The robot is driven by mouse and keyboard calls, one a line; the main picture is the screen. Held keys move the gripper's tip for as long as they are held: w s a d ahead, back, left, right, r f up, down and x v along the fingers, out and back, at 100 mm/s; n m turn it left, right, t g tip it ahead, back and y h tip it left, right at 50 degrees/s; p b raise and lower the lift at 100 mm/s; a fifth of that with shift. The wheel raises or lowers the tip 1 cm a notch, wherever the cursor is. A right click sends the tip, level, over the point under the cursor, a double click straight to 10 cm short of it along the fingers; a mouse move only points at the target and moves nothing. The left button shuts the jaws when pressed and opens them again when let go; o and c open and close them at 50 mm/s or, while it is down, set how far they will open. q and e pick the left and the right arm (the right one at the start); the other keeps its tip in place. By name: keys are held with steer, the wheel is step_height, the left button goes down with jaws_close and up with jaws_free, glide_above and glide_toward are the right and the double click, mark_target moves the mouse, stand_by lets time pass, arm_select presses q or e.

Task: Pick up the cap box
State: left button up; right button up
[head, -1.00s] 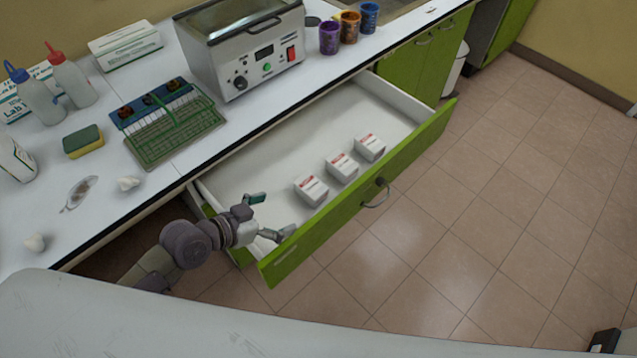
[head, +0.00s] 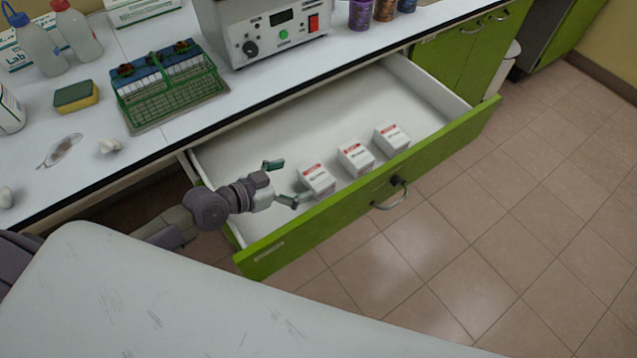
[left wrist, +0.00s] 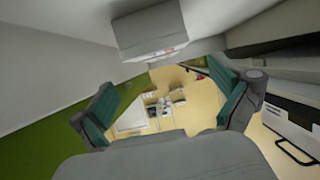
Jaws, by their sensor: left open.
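Three small white boxes with red labels stand in a row in the open drawer (head: 260,140). The left one (head: 316,180) is nearest my left gripper, then come the middle box (head: 356,159) and the right box (head: 392,139). Which one is the cap box, I cannot tell by text. My left gripper (head: 281,183) is open and empty inside the drawer, just left of the left box, with its fingers pointing at it. In the left wrist view a box (left wrist: 148,32) shows ahead, beyond the spread fingers (left wrist: 168,103). My right gripper is out of view.
The drawer's green front (head: 345,205) with its handle (head: 390,197) stands close to my gripper. The counter above holds a heating bath (head: 265,35), a green rack (head: 170,88), a sponge (head: 76,96) and bottles. The drawer's back part is clear.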

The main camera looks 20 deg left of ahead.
mark_target(311, 177)
arm_select(q)
steer(key=shift+x, duration=0.85)
steer(key=x, duration=0.3)
steer(key=f+x, duration=0.1)
steer(key=x, duration=0.1)
steer(key=shift+d+f, duration=0.1)
steer(key=shift+d, duration=0.05)
steer(key=c, duration=0.9)
